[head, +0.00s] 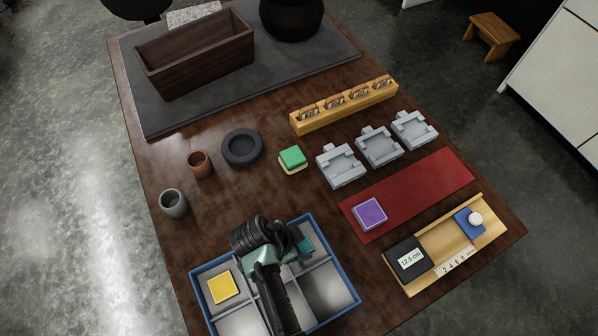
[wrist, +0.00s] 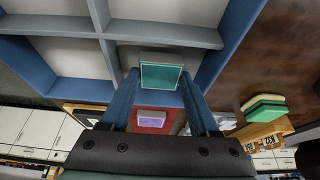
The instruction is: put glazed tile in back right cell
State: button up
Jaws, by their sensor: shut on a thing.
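The teal glazed tile (head: 306,244) is at my gripper (head: 297,243), over the back right part of the blue-rimmed divided crate (head: 352,285). In the wrist view the glazed tile (wrist: 161,76) sits between the two blue fingers of my gripper (wrist: 160,88), which is shut on it. Grey dividers and pale cell floors of the crate (wrist: 235,38) show around it. My arm covers the middle of the crate in the head view. I cannot tell whether the tile touches the cell floor.
A yellow tile (head: 222,287) lies in the back left cell. A green tile (head: 292,157) and a purple tile (head: 369,213) on a red mat (head: 425,190) lie beyond the crate. Grey fixtures (head: 340,165), a black ring dish (head: 242,147) and two cups (head: 173,203) stand nearby.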

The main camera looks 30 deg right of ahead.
jog(key=shift+f, duration=0.4)
dwell(0.8)
jog(key=o, duration=1.5)
jog(key=shift+r+p, duration=3.6)
jog(key=shift+r, duration=0.45)
